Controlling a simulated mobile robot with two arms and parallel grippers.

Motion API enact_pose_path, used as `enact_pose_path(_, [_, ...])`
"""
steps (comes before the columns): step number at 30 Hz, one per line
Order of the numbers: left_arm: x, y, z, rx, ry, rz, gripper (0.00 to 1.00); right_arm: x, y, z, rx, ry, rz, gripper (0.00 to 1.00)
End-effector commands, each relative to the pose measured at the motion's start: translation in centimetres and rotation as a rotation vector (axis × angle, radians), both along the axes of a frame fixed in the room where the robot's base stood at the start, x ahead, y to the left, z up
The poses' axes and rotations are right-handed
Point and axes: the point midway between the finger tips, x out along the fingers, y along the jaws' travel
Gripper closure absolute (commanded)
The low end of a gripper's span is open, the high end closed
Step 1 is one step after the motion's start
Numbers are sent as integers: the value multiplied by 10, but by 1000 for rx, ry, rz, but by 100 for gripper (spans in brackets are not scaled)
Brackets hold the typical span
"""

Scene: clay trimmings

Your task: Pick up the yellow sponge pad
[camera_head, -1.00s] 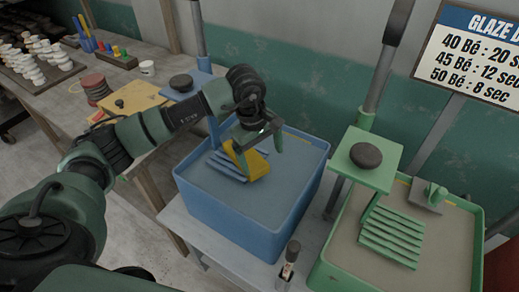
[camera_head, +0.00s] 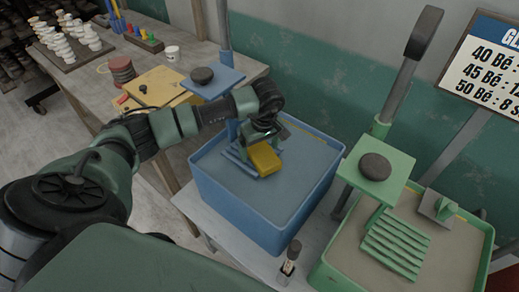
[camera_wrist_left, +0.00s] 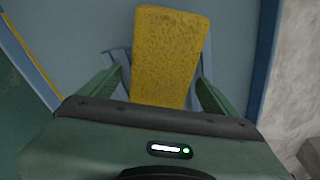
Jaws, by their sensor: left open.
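The yellow sponge pad (camera_head: 265,158) lies on a slatted blue rack (camera_head: 238,160) inside the blue tub (camera_head: 237,211). In the left wrist view the sponge pad (camera_wrist_left: 170,55) reaches in between the two fingers of my left gripper (camera_wrist_left: 160,92), with a visible gap on each side. My left gripper (camera_head: 262,140) is open over the sponge in the head view, and its arm hides part of the tub's back left. My right gripper is not in view.
A green tub (camera_head: 335,277) with a green rack (camera_head: 395,240) stands to the right. A small labelled bottle (camera_head: 291,258) stands between the tubs. A blue post-mounted plate (camera_head: 212,80) and a green one (camera_head: 376,177) rise beside the tubs. A wooden table (camera_head: 100,85) with pottery stands at left.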

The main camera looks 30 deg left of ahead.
Motion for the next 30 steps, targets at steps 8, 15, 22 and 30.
enact_pose_path(8, [0, 0, 0, 0, -1, 0, 54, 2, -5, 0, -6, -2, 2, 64])
enact_pose_path(15, [0, 0, 0, 0, -1, 0, 84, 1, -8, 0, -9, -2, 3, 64])
enact_pose_path(22, [1, 0, 7, -2, -4, 0, 84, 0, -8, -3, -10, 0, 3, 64])
enact_pose_path(30, [2, 0, 50, -1, -8, -1, 84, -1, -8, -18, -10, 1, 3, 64])
